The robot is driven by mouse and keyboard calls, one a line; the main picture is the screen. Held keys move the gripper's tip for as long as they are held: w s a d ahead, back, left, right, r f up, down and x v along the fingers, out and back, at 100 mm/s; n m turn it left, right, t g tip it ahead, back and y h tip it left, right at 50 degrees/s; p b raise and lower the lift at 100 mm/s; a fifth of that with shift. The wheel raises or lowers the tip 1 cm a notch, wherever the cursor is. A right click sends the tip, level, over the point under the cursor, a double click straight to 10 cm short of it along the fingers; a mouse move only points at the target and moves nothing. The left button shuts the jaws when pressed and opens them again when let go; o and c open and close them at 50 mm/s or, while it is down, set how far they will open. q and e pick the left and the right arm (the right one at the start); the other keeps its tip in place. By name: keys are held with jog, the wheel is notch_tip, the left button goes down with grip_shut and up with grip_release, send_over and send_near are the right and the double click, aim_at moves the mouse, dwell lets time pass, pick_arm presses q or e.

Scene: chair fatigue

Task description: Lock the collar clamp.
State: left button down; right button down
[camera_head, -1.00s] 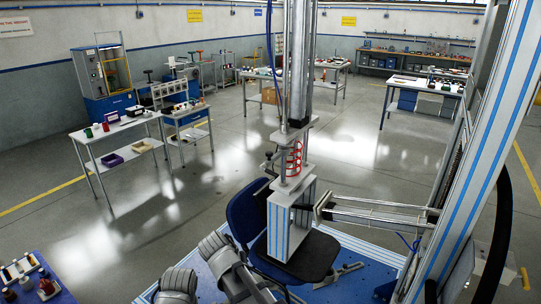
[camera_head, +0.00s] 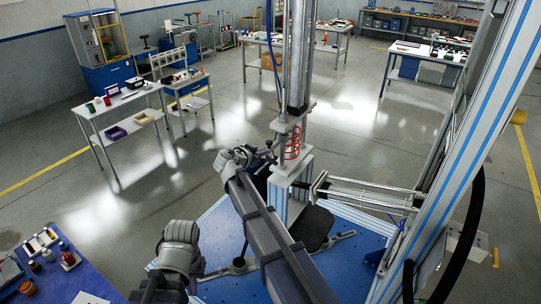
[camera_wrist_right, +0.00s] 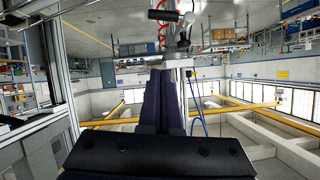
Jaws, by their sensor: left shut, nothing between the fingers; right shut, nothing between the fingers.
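The collar clamp sits at the column by the red spring (camera_head: 292,143); I cannot make out whether it is locked. A black cylindrical handle (camera_wrist_right: 163,15) shows beside the spring in the right wrist view. My right gripper (camera_head: 266,150) reaches to the left side of the column, close by the clamp. Its dark fingers (camera_wrist_right: 167,68) are shut and empty, in front of a silver plate; contact cannot be told. My left gripper (camera_head: 180,250) is lower left, away from the column, shut and empty; its fingertips are hard to make out.
The column stands over a dark chair seat (camera_head: 312,228) on a blue base plate (camera_head: 345,255). A horizontal cylinder (camera_head: 365,192) runs from the right into the column. A blue table (camera_head: 75,283) with small bottles is at lower left. Other benches stand far back.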

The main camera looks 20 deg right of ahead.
jog(key=shift+f, duration=0.1)
jog(key=b, duration=0.4)
send_over(270, 161)
jog(key=s, duration=0.2)
notch_tip(270, 161, down, 4)
jog(key=f+b, duration=0.4)
jog(key=shift+w+a, duration=0.1)
jog(key=shift+w, duration=0.25)
